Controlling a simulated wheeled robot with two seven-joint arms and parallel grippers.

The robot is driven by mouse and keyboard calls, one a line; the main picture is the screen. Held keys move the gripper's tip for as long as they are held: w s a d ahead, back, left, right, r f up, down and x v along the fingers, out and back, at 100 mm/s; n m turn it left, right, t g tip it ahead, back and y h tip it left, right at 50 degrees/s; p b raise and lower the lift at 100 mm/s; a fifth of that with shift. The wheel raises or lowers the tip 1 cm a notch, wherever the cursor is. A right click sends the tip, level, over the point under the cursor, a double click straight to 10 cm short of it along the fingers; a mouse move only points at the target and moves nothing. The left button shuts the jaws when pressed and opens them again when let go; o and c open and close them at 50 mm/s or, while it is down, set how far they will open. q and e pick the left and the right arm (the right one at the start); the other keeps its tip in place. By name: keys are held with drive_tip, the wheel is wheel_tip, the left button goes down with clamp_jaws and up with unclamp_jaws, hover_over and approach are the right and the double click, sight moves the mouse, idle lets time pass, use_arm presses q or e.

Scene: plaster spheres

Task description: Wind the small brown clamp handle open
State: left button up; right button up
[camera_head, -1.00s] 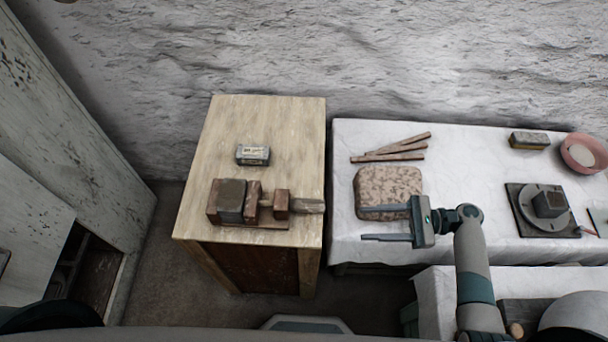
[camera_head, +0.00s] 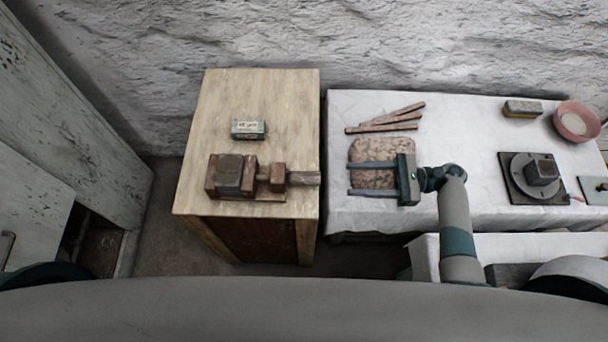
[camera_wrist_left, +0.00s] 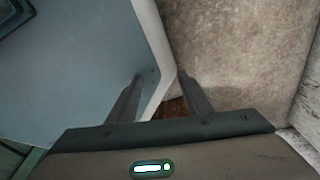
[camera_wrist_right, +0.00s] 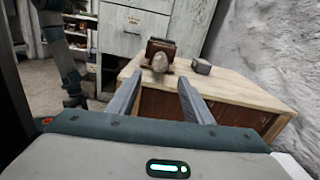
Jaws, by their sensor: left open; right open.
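The wooden clamp (camera_head: 230,176) sits on the small wooden bench, with a grey block between its brown jaws. Its small handle (camera_head: 304,178) sticks out to the right, near the bench's right edge. In the right wrist view the clamp (camera_wrist_right: 162,47) shows end-on, with the handle's pale round end (camera_wrist_right: 160,63) facing me. My right gripper (camera_head: 349,178) is open and empty, to the right of the handle and apart from it, fingers pointing left. My left gripper (camera_wrist_left: 160,80) is open in the left wrist view, with nothing between its fingers; it is not visible in the head view.
A small labelled box (camera_head: 248,129) stands behind the clamp on the wooden bench (camera_head: 285,95). The white-covered table (camera_head: 455,130) at right holds a speckled slab (camera_head: 381,152), sticks (camera_head: 388,119), a turntable (camera_head: 520,185) and a pink bowl (camera_head: 574,122). Cabinets stand at left.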

drive_tip(key=p, duration=0.1)
approach(309, 178)
drive_tip(key=a+f, duration=0.1)
drive_tip(key=a, duration=0.3)
drive_tip(key=a+p, duration=0.1)
drive_tip(key=a, duration=0.2)
drive_tip(key=a+p, duration=0.1)
drive_tip(key=a, duration=0.2)
drive_tip(key=shift+w+f, duration=0.25)
drive_tip(key=shift+f, duration=0.1)
use_arm(q)
drive_tip(key=shift+s+a+r+g, duration=0.2)
drive_tip(key=shift+s+a+r, duration=0.1)
drive_tip(key=shift+s+r, duration=0.4)
drive_tip(key=shift+s+a+r+g, duration=0.2)
drive_tip(key=shift+s+a+r, duration=0.1)
drive_tip(key=shift+s+r, duration=0.35)
use_arm(e)
drive_tip(key=shift+a, duration=0.6)
drive_tip(key=c, duration=1.1)
drive_tip(key=shift+o, duration=0.2)
use_arm(q)
drive_tip(key=shift+f, duration=0.1)
use_arm(e)
drive_tip(key=shift+f+n, duration=0.1)
drive_tip(key=shift+n, duration=0.2)
